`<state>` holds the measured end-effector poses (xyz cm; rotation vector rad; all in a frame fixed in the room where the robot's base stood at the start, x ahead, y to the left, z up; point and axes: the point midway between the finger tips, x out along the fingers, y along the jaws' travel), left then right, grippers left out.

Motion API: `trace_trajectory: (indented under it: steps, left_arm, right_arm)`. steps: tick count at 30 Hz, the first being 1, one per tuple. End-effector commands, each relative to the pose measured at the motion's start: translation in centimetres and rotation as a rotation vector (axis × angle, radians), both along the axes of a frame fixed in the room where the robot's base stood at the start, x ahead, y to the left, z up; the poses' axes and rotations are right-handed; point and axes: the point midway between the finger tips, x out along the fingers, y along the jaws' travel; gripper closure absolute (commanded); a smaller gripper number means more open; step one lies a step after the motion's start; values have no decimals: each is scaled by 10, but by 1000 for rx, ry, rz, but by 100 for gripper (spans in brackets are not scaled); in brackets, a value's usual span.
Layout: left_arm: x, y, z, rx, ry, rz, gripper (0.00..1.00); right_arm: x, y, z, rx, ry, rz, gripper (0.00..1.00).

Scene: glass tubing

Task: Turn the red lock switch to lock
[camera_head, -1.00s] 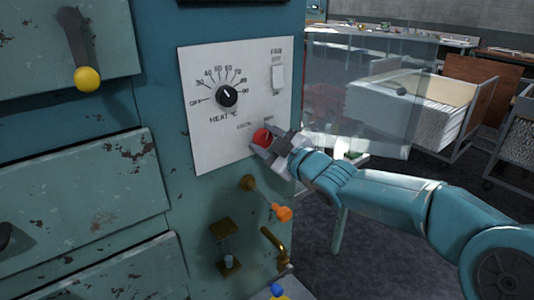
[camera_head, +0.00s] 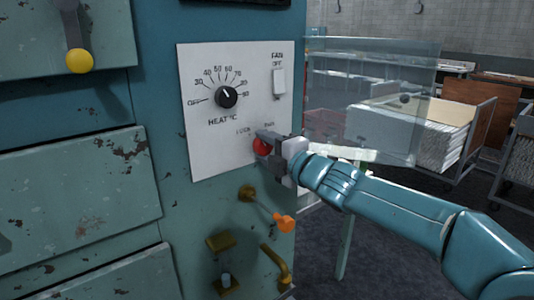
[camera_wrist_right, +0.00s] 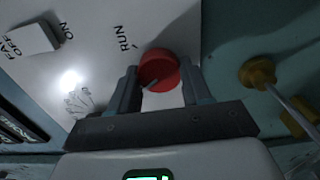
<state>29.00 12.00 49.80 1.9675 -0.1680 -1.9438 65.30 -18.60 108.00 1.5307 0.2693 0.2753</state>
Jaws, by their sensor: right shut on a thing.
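The red lock switch (camera_head: 261,146) is a round red knob on the lower part of the white control panel (camera_head: 205,150). LOCK and RUN labels are printed just above it. My right gripper (camera_head: 268,144) reaches it from the right and is shut on it. RUN is readable there; LOCK is not seen. Which label the mark points at, I cannot tell. My left gripper is not in view.
Above the switch are the black heat dial (camera_head: 227,97) and the white fan switch (camera_head: 279,83). A clear pane (camera_head: 370,100) stands to the right.

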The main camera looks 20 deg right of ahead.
Motion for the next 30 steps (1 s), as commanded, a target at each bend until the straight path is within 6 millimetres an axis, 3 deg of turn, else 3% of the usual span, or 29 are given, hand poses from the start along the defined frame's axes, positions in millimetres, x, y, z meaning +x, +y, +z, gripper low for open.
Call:
trace_trajectory:
  steps: [12,28,29,30]
  left_arm:
    - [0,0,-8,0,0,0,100]
    - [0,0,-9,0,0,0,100]
    - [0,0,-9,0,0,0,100]
    - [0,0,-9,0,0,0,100]
  right_arm:
    - [0,0,-1,-159,-59,-1,82]
    - [0,0,0,-180,-66,0,82]
    - [0,0,0,-179,-66,0,46]
    - [0,0,0,-179,-66,0,33]
